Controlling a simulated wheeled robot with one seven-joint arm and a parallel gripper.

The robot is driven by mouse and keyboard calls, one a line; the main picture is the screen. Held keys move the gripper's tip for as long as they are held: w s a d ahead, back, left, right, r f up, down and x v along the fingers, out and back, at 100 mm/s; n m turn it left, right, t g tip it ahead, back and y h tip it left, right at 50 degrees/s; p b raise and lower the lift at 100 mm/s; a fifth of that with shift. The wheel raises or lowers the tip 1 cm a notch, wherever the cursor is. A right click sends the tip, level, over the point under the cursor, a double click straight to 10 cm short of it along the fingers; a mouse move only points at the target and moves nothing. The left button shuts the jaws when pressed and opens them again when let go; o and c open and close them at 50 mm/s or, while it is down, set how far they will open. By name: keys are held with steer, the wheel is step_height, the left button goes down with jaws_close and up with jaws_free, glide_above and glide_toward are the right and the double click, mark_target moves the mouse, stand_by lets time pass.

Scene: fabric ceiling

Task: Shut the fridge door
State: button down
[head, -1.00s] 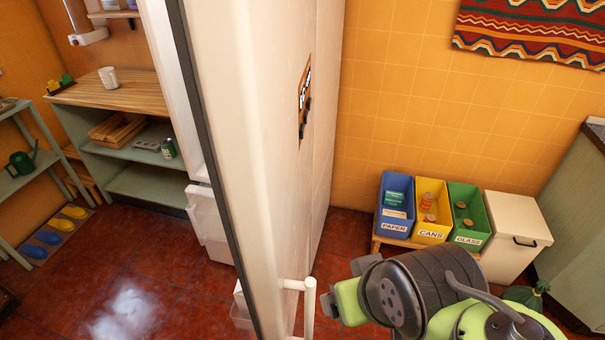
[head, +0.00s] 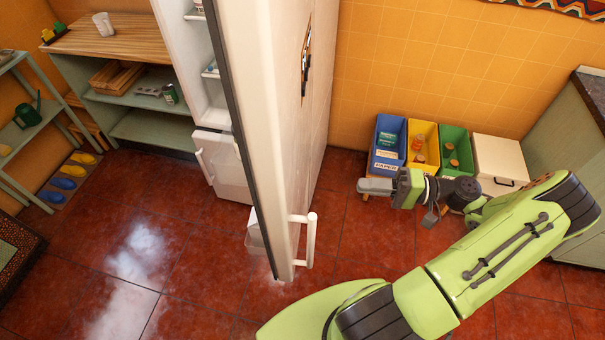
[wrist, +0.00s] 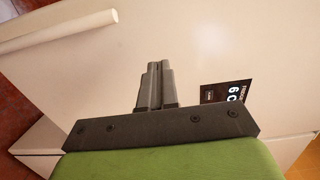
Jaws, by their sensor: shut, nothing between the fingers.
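The white fridge door (head: 268,140) stands open in the head view, swung out toward me, with its edge facing the camera. Its white bar handle (head: 310,240) is low on the door's outer face. In the wrist view my shut, empty fingers (wrist: 155,75) face the white panel, with the handle (wrist: 60,32) at the upper left. I cannot tell whether the fingertips touch the panel.
Blue, yellow and green bins (head: 423,145) and a white lidded bin (head: 500,163) stand by the wall behind my arm. A wooden-topped shelf unit (head: 130,75) is beyond the fridge at left.

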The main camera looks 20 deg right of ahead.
mark_target(293, 179)
steer(key=p+x, duration=0.1)
steer(key=x, duration=1.3)
steer(key=shift+w, duration=0.1)
